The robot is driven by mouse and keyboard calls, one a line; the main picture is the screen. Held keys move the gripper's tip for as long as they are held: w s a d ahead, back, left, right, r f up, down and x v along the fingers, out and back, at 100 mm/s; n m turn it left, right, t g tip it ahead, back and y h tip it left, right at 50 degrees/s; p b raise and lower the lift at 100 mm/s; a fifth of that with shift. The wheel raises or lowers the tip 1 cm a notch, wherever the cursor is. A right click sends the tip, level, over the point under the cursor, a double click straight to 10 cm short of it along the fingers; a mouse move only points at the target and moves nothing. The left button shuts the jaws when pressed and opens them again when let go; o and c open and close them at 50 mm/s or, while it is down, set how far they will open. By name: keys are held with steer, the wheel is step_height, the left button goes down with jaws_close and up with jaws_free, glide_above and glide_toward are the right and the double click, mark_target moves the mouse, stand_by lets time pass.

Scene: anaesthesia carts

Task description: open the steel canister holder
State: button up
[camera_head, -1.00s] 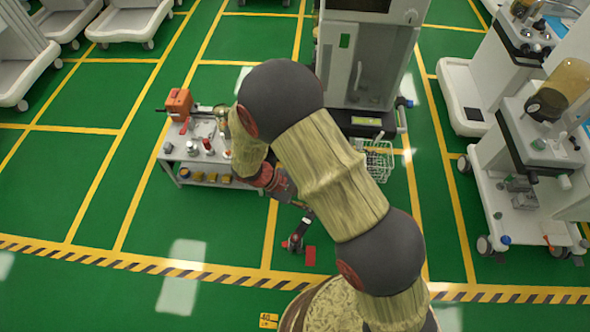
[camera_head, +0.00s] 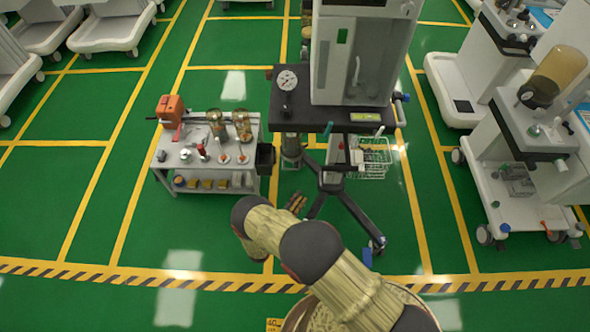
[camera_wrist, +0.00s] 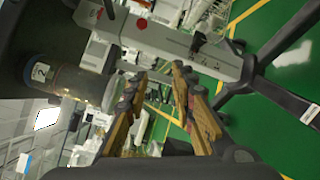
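A steel cylinder (camera_head: 291,148), which looks like the canister in its holder, stands upright under the left side of the anaesthesia machine's dark shelf. In the wrist view, a grey cylinder (camera_wrist: 68,82) with a "2" label lies across the left side of the picture, its rounded end near the left finger. I cannot make out a separate holder latch or door. My gripper (camera_wrist: 158,70) is open and empty, its yellow-brown fingers apart. In the head view my gripper (camera_head: 297,203) is low by the cart's legs, below the cylinder; my arm partly hides it.
The machine's dark wheeled legs (camera_head: 345,195) spread close to my gripper. A wire basket (camera_head: 373,160) hangs at the right. A small steel table (camera_head: 204,180) with jars and an orange device (camera_head: 171,108) stands at the left. Green floor is free in front.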

mark_target(291, 169)
steer(key=w+a+r+m+t+y, duration=0.2)
steer(key=w+a+r+m+t, duration=0.15)
steer(key=a+r, duration=0.2)
steer(key=shift+w+a+f+b+x, duration=0.15)
steer(key=shift+b+x, duration=0.15)
steer(key=shift+x, duration=1.05)
steer(key=shift+f+b+x, duration=0.15)
steer(key=shift+b+x, duration=0.1)
steer(key=shift+x, duration=1.1)
steer(key=shift+w+a+f+b+x, duration=0.1)
steer(key=shift+b+x, duration=0.2)
steer(key=shift+x, duration=1.05)
steer(key=shift+c, duration=0.3)
jaws_close()
